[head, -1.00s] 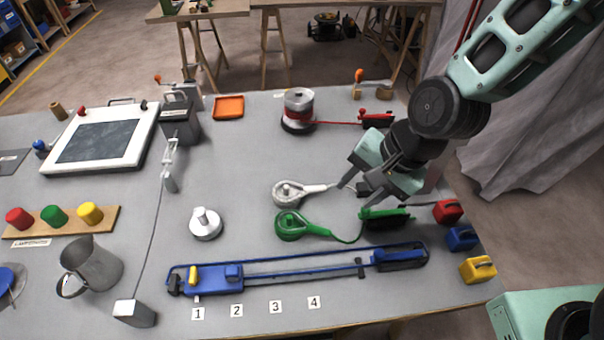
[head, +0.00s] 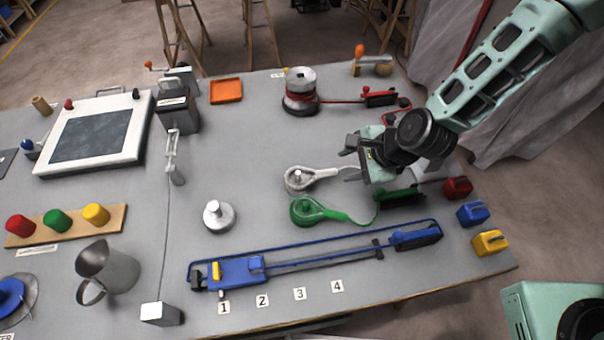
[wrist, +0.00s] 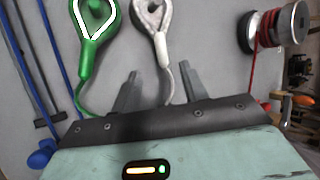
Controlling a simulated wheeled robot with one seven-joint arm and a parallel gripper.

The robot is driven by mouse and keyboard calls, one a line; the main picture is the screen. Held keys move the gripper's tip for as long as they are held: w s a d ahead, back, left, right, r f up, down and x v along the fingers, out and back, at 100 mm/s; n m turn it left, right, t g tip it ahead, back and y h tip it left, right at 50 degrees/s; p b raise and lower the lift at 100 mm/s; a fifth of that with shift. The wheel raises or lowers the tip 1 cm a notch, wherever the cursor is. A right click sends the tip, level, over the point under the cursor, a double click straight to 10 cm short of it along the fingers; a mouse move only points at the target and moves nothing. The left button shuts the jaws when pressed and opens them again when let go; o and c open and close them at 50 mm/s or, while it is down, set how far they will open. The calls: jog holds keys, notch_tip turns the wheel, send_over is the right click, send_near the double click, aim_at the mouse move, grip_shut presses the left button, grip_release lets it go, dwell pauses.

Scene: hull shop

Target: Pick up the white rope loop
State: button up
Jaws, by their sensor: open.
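The white rope loop (head: 322,173) lies around a small peg on a white round base at the table's middle right, with its tail running right toward my gripper. It also shows at the top of the wrist view (wrist: 165,62), where its tail runs down between my two fingers. My gripper (head: 351,160) is open and empty, near the tail, with its fingers pointing toward the loop. In the wrist view my gripper (wrist: 158,72) has one finger on each side of the tail. Whether either finger touches the rope, I cannot tell. The tail's far end is hidden by my gripper.
A red rope on a spool (head: 300,92) stands behind. A blue loop on a blue rail (head: 235,272) lies nearer. Small red, blue and yellow blocks line the right edge.

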aim_at(325, 172)
jog(key=x, duration=0.3)
jog(key=shift+r, duration=0.1)
jog(key=p+x, duration=0.2)
jog(key=x, duration=0.2)
jog(key=shift+a, duration=0.3)
jog(key=shift+w+a+f+p, duration=0.15)
jog(key=shift+a+f+p, duration=0.15)
jog(key=shift+f, duration=0.2)
grip_shut()
